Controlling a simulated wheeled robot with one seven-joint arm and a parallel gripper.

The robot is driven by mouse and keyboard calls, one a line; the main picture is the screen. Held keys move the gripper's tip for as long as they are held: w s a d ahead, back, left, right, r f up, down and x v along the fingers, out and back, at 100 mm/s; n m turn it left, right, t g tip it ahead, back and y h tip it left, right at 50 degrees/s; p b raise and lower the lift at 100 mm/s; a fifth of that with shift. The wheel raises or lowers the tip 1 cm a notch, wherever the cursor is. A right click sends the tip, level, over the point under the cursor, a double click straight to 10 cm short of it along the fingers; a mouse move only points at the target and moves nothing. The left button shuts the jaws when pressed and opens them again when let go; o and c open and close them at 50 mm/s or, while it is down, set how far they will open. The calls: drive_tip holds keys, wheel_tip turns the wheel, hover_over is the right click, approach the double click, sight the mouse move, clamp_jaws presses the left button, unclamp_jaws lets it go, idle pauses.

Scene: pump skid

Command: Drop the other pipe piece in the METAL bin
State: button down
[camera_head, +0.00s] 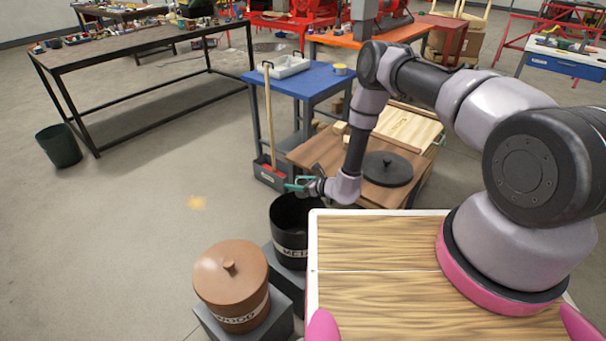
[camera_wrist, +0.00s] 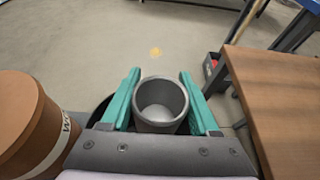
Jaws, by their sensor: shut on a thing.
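My gripper (camera_head: 303,185) is over the open black METAL bin (camera_head: 290,240) in the head view. In the wrist view my gripper's teal fingers (camera_wrist: 160,100) are shut on a grey, hollow, round pipe piece (camera_wrist: 158,122), its open end facing the camera. A dark part of the METAL bin (camera_wrist: 101,110) shows below and to the left of the fingers; the pipe piece and gripper hide the rest of it. The pipe piece is too small to make out in the head view.
The brown WOOD bin (camera_head: 232,285), lid on, stands to the left of the METAL bin. A low wooden table (camera_head: 311,157) with a black round lid (camera_head: 388,168) is behind to the right. A blue workbench (camera_head: 318,80) stands further back.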

sight(297, 193)
drive_tip(key=shift+f, duration=2.6)
drive_tip(key=shift+c, duration=0.2)
unclamp_jaws()
drive_tip(key=shift+d, duration=0.1)
drive_tip(key=v, duration=1)
drive_tip(key=shift+s+d+r, duration=0.2)
drive_tip(key=shift+r, duration=0.05)
